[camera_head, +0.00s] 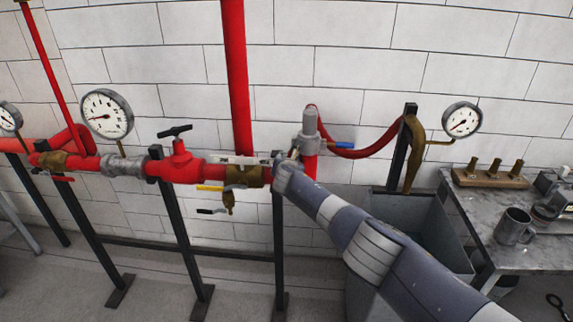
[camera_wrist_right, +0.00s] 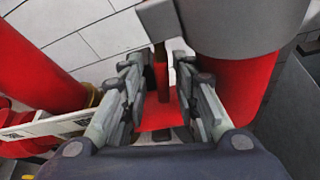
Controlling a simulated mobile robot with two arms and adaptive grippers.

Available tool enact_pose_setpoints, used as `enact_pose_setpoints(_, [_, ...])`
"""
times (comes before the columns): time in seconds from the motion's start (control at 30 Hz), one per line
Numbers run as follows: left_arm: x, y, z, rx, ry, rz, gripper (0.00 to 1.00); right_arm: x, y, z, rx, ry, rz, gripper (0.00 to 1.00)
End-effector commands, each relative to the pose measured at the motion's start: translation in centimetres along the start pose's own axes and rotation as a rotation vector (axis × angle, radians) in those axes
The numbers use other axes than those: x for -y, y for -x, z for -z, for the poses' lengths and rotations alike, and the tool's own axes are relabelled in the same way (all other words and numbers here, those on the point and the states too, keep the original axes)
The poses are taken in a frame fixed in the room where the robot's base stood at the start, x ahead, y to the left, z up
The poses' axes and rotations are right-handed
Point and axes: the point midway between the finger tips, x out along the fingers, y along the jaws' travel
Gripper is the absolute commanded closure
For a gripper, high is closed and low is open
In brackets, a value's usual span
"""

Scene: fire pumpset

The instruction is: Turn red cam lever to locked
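My right gripper (camera_wrist_right: 162,62) is open, with its two fingers apart on either side of a narrow red piece (camera_wrist_right: 163,85), which looks like the red cam lever. I cannot tell whether either finger touches it. A grey metal coupling (camera_wrist_right: 237,30) sits just beyond the right finger, above a thick red pipe (camera_wrist_right: 245,85). In the head view my right gripper (camera_head: 284,172) is at the right end of the red pipe run, beside the grey coupling (camera_head: 310,122). The lever is hidden or too small to make out there. My left gripper is out of view.
A yellow-handled valve (camera_head: 211,187), a black-handled red valve (camera_head: 179,148) and a blue handle (camera_head: 342,145) are nearby. A red hose (camera_head: 365,150) curves right. A grey bin (camera_head: 440,235) and a worktop (camera_head: 490,215) with a mug (camera_head: 513,226) stand at right.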

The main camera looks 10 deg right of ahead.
Motion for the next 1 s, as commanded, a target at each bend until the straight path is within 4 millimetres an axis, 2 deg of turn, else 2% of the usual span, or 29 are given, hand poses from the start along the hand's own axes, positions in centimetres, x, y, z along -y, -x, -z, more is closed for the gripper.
enact_pose_setpoints(0.57, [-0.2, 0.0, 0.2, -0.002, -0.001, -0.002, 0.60, 0.2, 2.5, 0.0, -0.001, 0.001, 0.001, 0.70])
enact_pose_setpoints(1.0, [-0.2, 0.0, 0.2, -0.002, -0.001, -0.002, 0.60, 0.0, 5.7, 0.0, 0.001, 0.002, -0.001, 0.70])
